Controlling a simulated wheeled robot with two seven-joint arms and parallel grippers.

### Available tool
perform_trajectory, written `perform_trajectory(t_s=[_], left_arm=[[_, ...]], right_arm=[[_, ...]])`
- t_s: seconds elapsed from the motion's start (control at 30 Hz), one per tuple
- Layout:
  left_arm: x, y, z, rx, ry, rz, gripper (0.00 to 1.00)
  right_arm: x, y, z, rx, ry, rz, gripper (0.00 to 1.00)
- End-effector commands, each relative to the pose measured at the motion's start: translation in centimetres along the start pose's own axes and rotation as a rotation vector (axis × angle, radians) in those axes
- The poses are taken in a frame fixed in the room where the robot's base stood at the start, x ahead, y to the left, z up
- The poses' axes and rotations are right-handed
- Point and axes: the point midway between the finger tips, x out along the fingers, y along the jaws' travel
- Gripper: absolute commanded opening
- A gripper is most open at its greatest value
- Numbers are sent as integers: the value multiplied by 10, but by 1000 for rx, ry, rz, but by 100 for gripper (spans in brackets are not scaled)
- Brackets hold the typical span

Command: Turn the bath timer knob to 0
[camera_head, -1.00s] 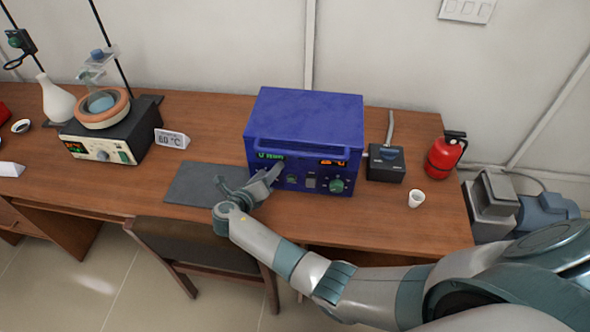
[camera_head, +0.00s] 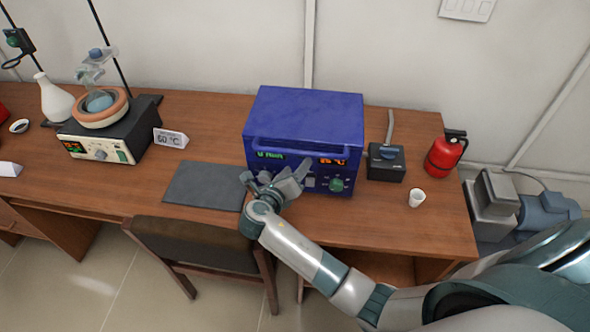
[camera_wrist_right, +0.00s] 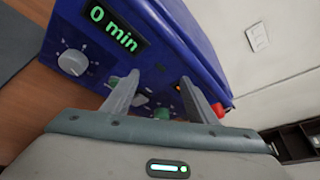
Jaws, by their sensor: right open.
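The blue box (camera_head: 308,115) stands on the bench. Its green display (camera_wrist_right: 113,30) reads "0 min" in the right wrist view. Below it is a light grey dial knob (camera_wrist_right: 73,62), which I take as the timer knob; in the head view my gripper hides that area. My right gripper (camera_head: 277,177) is open in front of the panel's left and middle. In the wrist view its two fingers (camera_wrist_right: 158,92) are to the right of the grey knob, apart from it. A green knob (camera_wrist_right: 163,112) shows between them. My left gripper is out of view.
A green knob (camera_head: 337,185) is at the panel's right. A black box (camera_head: 386,164), red extinguisher (camera_head: 442,157) and white cup (camera_head: 416,198) stand to the right. A dark mat (camera_head: 203,185) lies left, with a heating bath (camera_head: 100,143) beyond. A chair (camera_head: 190,245) is in front.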

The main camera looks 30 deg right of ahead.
Motion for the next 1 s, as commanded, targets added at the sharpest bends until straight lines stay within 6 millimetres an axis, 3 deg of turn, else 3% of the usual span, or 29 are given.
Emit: perform_trajectory(t_s=[0.37,0.57,0.77,1.0], left_arm=[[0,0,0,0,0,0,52],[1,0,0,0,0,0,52],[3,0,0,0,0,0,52],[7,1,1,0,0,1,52]], right_arm=[[0,0,-1,5,2,2,52],[-2,4,-18,88,33,29,52],[-11,14,-65,350,140,96,52],[-40,28,-153,894,403,147,52]])
